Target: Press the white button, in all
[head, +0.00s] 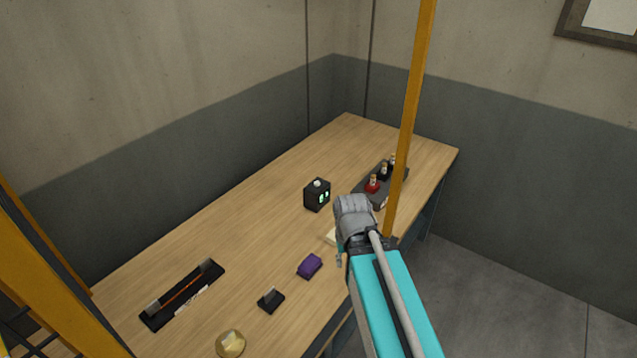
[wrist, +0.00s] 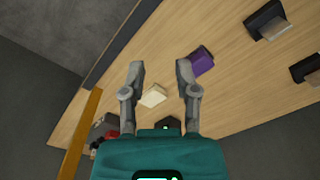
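The white button (head: 317,183) sits on top of a small black cube (head: 316,197) with a lit green display on the wooden table. The digits are too small to read surely. My gripper (wrist: 161,72) is open and empty in the wrist view, its two grey fingers apart. A cream block (wrist: 153,96) shows between and beyond the fingers. In the head view the gripper is mostly hidden behind my arm, to the right of and nearer than the cube. A dark shape at the gripper's base in the wrist view may be the cube; its button is not visible there.
A purple block (head: 310,266), a black holder (head: 271,299), a brass round piece (head: 231,344) and a long black tray (head: 157,318) lie toward the near left. A dark rack (head: 379,203) with red and black items stands right. Yellow post (head: 411,110) crosses before the table.

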